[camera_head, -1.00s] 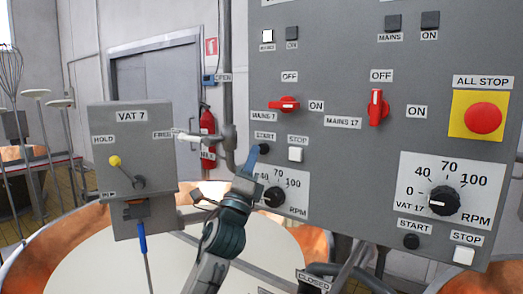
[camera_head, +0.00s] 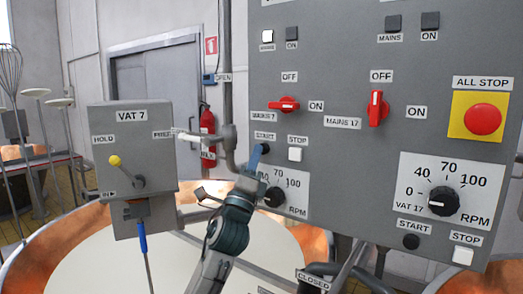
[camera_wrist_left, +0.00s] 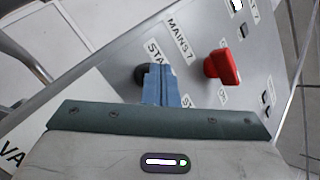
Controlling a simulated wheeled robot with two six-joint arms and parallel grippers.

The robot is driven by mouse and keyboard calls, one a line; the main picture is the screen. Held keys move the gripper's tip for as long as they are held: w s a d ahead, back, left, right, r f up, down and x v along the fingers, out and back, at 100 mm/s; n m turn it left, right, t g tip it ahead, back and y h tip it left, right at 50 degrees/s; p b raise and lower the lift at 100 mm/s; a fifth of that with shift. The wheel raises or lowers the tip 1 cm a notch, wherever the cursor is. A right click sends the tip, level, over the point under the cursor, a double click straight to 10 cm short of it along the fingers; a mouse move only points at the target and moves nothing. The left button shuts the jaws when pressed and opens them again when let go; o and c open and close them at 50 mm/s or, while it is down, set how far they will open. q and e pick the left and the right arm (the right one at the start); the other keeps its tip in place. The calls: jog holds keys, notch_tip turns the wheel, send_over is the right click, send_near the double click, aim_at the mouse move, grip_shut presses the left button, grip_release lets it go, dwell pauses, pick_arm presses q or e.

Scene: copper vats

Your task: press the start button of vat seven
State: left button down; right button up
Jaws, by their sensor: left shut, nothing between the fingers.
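The grey control panel (camera_head: 345,150) fills the right of the head view. Its left column serves vat seven, with a red switch (camera_head: 285,104) labelled MAINS 7. Below it sits the black START button (camera_head: 265,148), beside a white STOP button (camera_head: 295,154). My left gripper (camera_head: 256,158) is shut and empty, its blue fingertips at the START button and partly over it. In the left wrist view the dark button (camera_wrist_left: 139,75) shows just beside the blue fingertips (camera_wrist_left: 160,82); I cannot tell whether they touch. My right gripper is not in view.
A second column for vat 17 has its own red switch (camera_head: 377,108), START (camera_head: 411,242) and STOP (camera_head: 463,256). A red ALL STOP button (camera_head: 482,118) is at the right. A speed knob (camera_head: 275,197) lies close below my gripper. The VAT 7 lever box (camera_head: 135,170) stands left.

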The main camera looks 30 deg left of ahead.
pick_arm(q)
jog(key=shift+w, duration=0.3)
jog(key=shift+s, duration=0.1)
dwell(0.4)
jog(key=shift+s, duration=0.8)
jog(key=s, duration=0.5)
jog(key=shift+a+b, duration=0.2)
jog(key=shift+b, duration=0.15)
dwell(0.5)
